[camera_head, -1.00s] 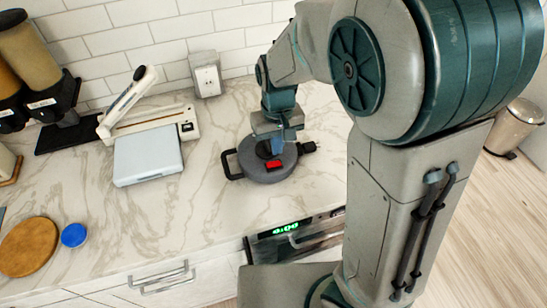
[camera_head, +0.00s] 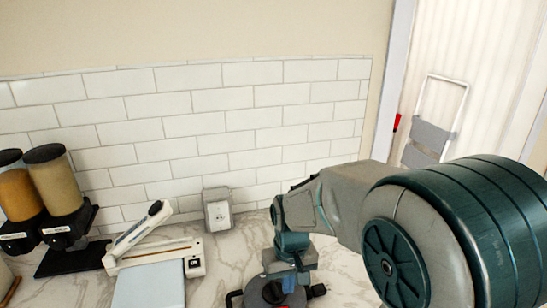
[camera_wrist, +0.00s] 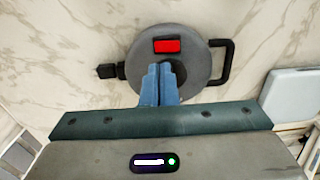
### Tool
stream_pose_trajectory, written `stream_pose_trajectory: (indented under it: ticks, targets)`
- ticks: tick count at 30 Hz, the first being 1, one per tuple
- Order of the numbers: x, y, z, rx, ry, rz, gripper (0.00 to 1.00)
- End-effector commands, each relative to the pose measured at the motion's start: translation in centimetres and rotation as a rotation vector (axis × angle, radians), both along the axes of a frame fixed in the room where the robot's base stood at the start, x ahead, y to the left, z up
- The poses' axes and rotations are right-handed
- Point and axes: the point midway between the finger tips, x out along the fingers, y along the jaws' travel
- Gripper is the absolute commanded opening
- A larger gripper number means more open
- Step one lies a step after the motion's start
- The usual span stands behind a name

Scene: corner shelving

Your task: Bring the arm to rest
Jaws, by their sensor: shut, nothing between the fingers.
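My gripper (camera_wrist: 158,84) shows in the wrist view with its blue fingers together and nothing between them. In the head view my gripper (camera_head: 291,284) is at the bottom, above the pot (camera_head: 262,292), which the lower frame edge cuts off. I cannot tell whether the fingertips touch the pot. My arm extends from the lower right down to it.
A white slicer-like device (camera_head: 155,252) stands on the marble counter (camera_head: 228,262), left of the pot. Two dispensers (camera_head: 60,195) are at the far left. A folded step ladder (camera_head: 434,122) leans at the right.

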Motion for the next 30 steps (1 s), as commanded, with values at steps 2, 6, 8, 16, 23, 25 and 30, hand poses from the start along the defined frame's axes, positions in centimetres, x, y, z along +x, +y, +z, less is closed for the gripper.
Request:
stream_pose_trajectory:
  ticks: [2,6,8,16,23,25,30]
  targets:
    - [-0.7,-1.4,1.2,0.029,-0.021,-0.029,0.00]
    - [-2.8,-4.1,3.6,0.073,-0.072,-0.081,0.00]
    - [-3.8,-5.1,4.5,0.085,-0.100,-0.102,0.00]
    - [-8.8,-9.3,7.4,0.079,-0.236,-0.198,0.00]
    - [-11.7,-11.1,8.1,0.035,-0.312,-0.252,0.00]
    - [-12.0,-11.3,8.2,0.028,-0.321,-0.258,0.00]
    - [-12.3,-11.4,8.2,0.023,-0.325,-0.262,0.00]
